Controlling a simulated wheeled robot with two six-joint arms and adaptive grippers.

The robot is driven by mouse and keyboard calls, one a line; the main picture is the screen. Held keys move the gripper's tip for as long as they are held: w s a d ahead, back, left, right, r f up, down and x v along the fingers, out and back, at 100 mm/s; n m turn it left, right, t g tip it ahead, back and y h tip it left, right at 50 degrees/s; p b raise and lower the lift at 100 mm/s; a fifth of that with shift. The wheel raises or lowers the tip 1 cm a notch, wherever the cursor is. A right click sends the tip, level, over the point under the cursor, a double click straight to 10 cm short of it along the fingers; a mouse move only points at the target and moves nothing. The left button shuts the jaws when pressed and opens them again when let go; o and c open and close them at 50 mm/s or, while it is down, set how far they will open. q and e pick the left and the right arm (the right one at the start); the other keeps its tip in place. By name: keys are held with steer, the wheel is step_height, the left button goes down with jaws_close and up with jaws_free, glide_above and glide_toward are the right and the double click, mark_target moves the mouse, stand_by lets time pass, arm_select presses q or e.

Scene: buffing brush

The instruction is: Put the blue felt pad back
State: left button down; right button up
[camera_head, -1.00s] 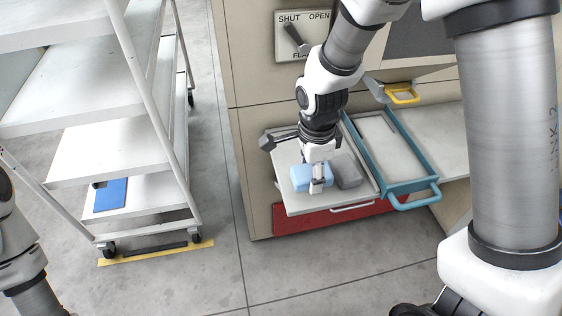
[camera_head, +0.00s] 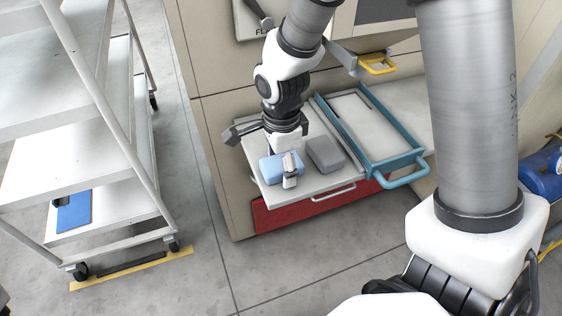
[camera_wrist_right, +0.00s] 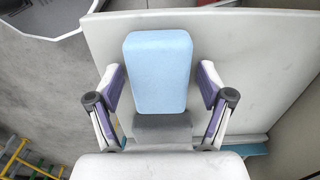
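A light blue block-shaped pad (camera_head: 270,167) lies on a pale pull-out tray (camera_head: 325,180) at the cabinet front. A grey block (camera_head: 325,154) lies just right of it. My right gripper (camera_head: 287,165) is over the blue pad and hides part of it. In the right wrist view the blue pad (camera_wrist_right: 158,70) is between the two open fingers of my right gripper (camera_wrist_right: 162,82), with narrow gaps at both sides. I cannot tell whether a finger touches it. My left gripper is not in view.
A teal-framed drawer (camera_head: 405,161) stands out right of the tray. A red panel (camera_head: 300,208) is below. A yellow handle (camera_head: 379,66) is above. At left, a white shelf cart (camera_head: 110,205) carries a flat blue item (camera_head: 73,212).

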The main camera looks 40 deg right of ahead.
steer(key=shift+r, duration=0.1)
step_height(320, 180, up, 12)
steer(key=p, duration=0.3)
steer(key=shift+p, duration=0.35)
steer(key=shift+r, duration=0.1)
